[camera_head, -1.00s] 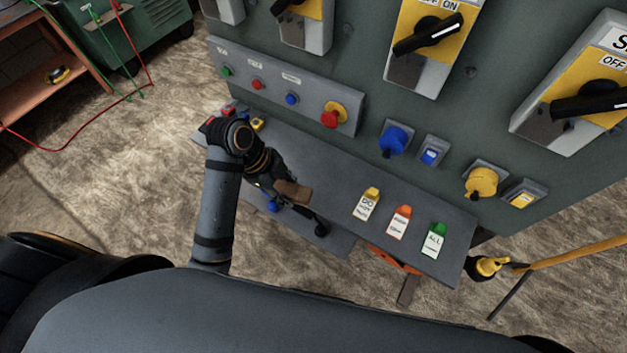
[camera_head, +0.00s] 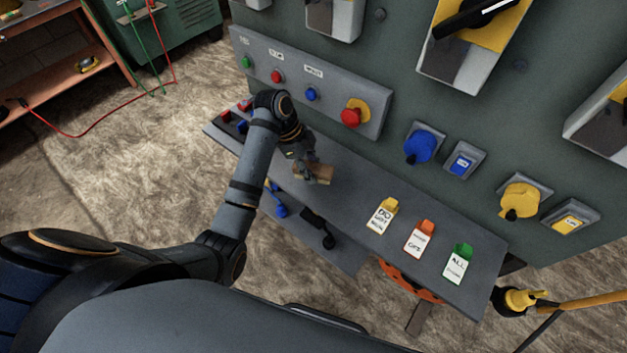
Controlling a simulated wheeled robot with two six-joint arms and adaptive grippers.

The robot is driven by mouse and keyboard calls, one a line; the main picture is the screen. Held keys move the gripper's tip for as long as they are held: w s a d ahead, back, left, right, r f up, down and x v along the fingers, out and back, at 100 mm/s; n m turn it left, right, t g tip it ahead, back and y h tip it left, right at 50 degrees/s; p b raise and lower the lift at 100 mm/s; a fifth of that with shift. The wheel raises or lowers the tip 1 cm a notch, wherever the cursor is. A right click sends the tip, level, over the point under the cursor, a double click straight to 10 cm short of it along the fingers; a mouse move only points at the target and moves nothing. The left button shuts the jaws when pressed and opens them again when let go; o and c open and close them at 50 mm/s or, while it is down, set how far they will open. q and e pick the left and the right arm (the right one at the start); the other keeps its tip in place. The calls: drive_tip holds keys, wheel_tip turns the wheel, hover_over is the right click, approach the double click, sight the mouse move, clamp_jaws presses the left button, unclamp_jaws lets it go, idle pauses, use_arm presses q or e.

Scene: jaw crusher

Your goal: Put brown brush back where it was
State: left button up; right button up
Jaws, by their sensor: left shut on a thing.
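My left gripper (camera_head: 308,174) is shut on the brown brush (camera_head: 323,173), a small brown block-like piece at its fingertips. The gripper hides part of the brush, and its bristles cannot be made out. The gripper and brush are over the left half of the grey upper shelf (camera_head: 345,205) of the panel. I cannot tell whether the brush touches the shelf. My right gripper is not in view.
Yellow, orange and green tags (camera_head: 420,239) lie on the shelf's right half. Small red and blue items sit at its left end. A lower shelf (camera_head: 337,258) holds a black item (camera_head: 320,229) and a blue item (camera_head: 280,203). The green panel (camera_head: 400,80) with knobs rises behind.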

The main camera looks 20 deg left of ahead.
use_arm(q)
drive_tip(key=shift+w+f, duration=0.35)
drive_tip(key=shift+w, duration=0.05)
drive_tip(key=shift+w+f, duration=0.2)
drive_tip(key=shift+f, duration=1.6)
drive_tip(key=shift+f, duration=0.1)
drive_tip(key=o, duration=1)
